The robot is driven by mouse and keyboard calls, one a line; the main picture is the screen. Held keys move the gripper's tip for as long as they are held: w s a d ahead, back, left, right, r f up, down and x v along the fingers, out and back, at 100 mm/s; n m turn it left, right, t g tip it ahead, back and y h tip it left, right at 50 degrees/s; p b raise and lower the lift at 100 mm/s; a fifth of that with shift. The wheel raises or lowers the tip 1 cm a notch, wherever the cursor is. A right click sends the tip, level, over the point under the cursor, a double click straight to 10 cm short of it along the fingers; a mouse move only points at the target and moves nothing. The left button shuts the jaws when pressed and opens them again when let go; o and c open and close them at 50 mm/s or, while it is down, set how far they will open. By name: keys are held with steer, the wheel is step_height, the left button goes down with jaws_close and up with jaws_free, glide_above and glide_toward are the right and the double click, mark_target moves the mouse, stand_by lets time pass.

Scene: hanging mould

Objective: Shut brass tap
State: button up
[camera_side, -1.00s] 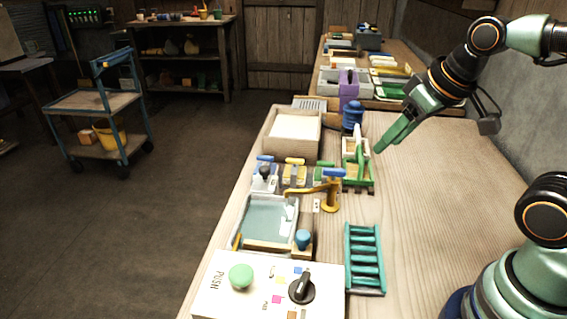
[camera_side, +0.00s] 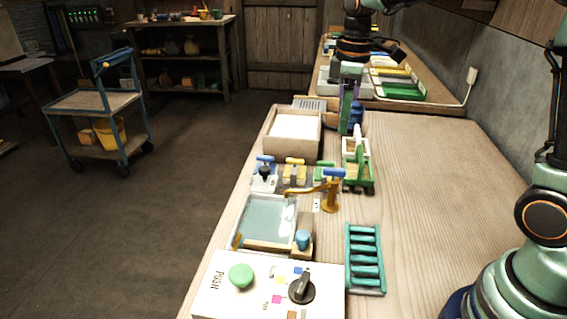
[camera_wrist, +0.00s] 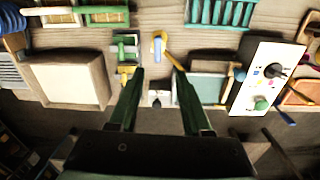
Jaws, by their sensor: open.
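The brass tap (camera_side: 329,195) stands upright on the bench, with a blue handle (camera_side: 334,173) on top and its spout reaching left over a grey basin (camera_side: 265,223). In the wrist view the tap's blue handle (camera_wrist: 157,47) shows just beyond my fingertips, near the middle. My gripper (camera_side: 346,128) is open and empty, fingers pointing down, behind the tap in the side view and apart from it. Its two green fingers (camera_wrist: 159,73) are spread in the wrist view. Whether water runs from the spout is too small to tell.
A row of small levers (camera_side: 294,173) lies left of the tap, and a green rack (camera_side: 358,172) stands behind it. A teal ladder-like rack (camera_side: 365,260) and a white push-button panel (camera_side: 268,287) are nearer. The bench right of the tap is clear.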

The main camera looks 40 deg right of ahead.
mark_target(335, 169)
steer(key=shift+n, duration=0.4)
steer(key=f, duration=0.8)
steer(key=w+f, duration=0.1)
steer(key=f, duration=0.4)
steer(key=shift+d, duration=0.1)
jaws_close()
